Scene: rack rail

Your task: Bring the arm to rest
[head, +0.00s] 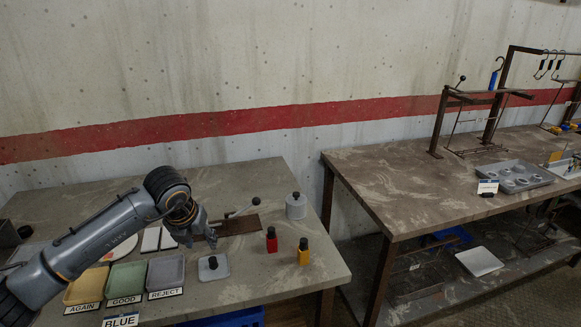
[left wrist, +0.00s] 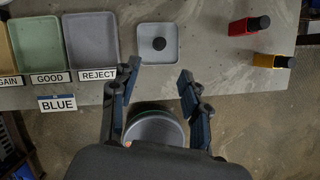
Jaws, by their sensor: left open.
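My left arm reaches in from the left in the head view, with its left gripper (head: 201,236) above the near table (head: 250,285). In the left wrist view the left gripper (left wrist: 158,85) shows its two fingers spread apart, with nothing between them. A round grey bin (left wrist: 154,127) shows below, between the fingers, lower than the table. My right gripper is not in view.
Trays labelled AGAIN (head: 87,286), GOOD (head: 126,280) and REJECT (head: 166,272) stand along the front. A red bottle (head: 271,241), a yellow bottle (head: 303,253) and a grey knobbed cylinder (head: 296,206) stand at the right. A second table (head: 400,190) holds a rack (head: 440,120).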

